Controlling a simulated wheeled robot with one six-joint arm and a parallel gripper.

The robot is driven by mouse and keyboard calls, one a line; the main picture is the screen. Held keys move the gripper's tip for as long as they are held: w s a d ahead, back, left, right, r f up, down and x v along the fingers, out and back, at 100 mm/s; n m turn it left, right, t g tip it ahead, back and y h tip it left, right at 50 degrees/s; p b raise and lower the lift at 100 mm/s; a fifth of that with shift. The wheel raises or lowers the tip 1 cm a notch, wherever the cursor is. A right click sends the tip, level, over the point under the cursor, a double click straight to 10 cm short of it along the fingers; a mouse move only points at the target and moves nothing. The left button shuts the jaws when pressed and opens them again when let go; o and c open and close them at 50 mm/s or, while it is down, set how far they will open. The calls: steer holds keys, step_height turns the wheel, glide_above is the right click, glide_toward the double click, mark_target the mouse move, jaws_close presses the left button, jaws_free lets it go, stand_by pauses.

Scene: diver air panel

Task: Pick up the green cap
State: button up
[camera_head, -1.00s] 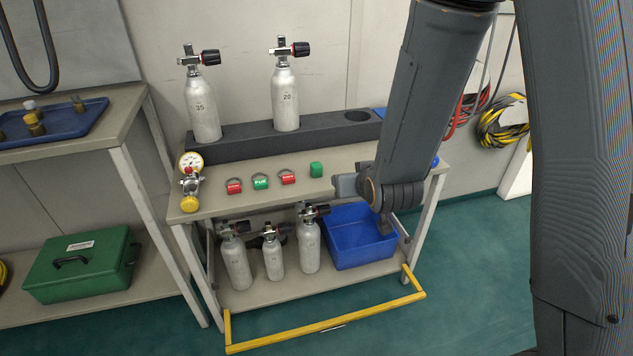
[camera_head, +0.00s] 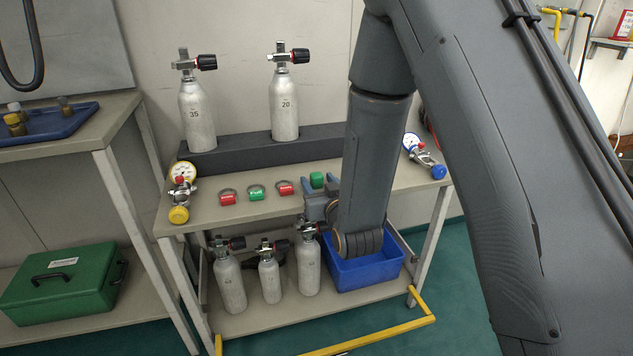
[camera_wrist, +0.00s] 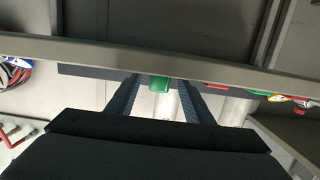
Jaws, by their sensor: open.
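The green cap (camera_head: 317,180) stands on the workbench top (camera_head: 228,208), at the right end of a row of small tagged items. In the wrist view the green cap (camera_wrist: 159,83) shows between the two finger ends. My gripper (camera_head: 320,188) is open at the bench's front edge, its fingers pointing toward the cap. In the head view the cap shows just beyond the fingertips; I cannot tell whether they touch it. My forearm hides part of the bench to the right.
Red tags (camera_head: 227,197) and (camera_head: 285,188) and a green tag (camera_head: 256,192) lie left of the cap. Cylinders (camera_head: 197,115) stand in a dark rack (camera_head: 240,150) behind. Gauges (camera_head: 181,185) and (camera_head: 418,150) flank them. A blue bin (camera_head: 365,272) sits below.

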mark_target(317, 174)
steer(key=shift+x, duration=1.1)
steer(key=c, duration=1.1)
step_height(317, 174, up, 10)
steer(key=shift+p, duration=1)
